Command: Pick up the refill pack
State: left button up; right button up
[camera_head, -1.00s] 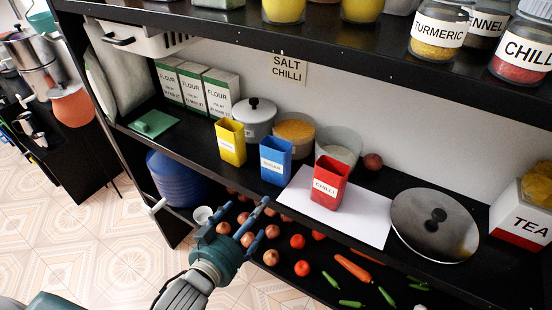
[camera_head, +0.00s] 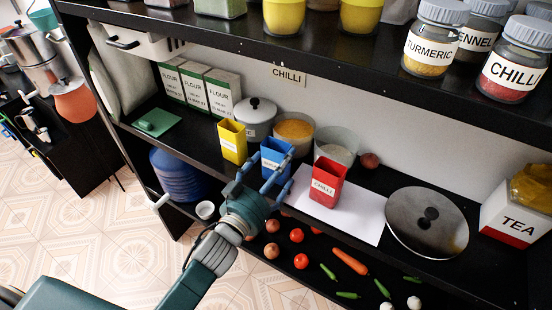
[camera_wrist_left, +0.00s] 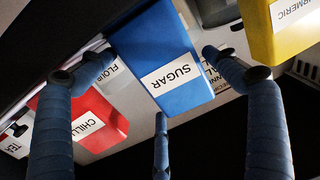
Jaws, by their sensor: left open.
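Three open-topped packs stand on the middle shelf: a yellow one (camera_head: 232,141), a blue one (camera_head: 276,152) and a red one labelled CHILLI (camera_head: 327,181). Which one is the refill pack cannot be told from the pictures alone. My left gripper (camera_head: 266,176) is open at the shelf's front edge, right in front of the blue pack, partly covering its lower part. In the left wrist view the blue pack, labelled SUGAR (camera_wrist_left: 168,60), lies between the spread blue fingers, with no clear grip on it. The red pack (camera_wrist_left: 85,118) and yellow pack (camera_wrist_left: 280,30) show on either side. My right gripper is not in view.
Behind the packs stand a lidded grey pot (camera_head: 257,118) and two bowls. A white sheet (camera_head: 352,218) lies under the red pack, beside a round metal lid (camera_head: 427,235). The upper shelf (camera_head: 330,62) overhangs. Vegetables (camera_head: 349,261) lie on the lower shelf.

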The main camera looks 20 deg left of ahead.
pick_arm(q)
jog(key=shift+x, duration=0.85)
jog(key=shift+s+a+f, duration=0.1)
jog(key=shift+c, duration=1)
jog(key=c, duration=0.8)
notch_tip(320, 180, up, 20)
jog(key=shift+r, duration=0.1)
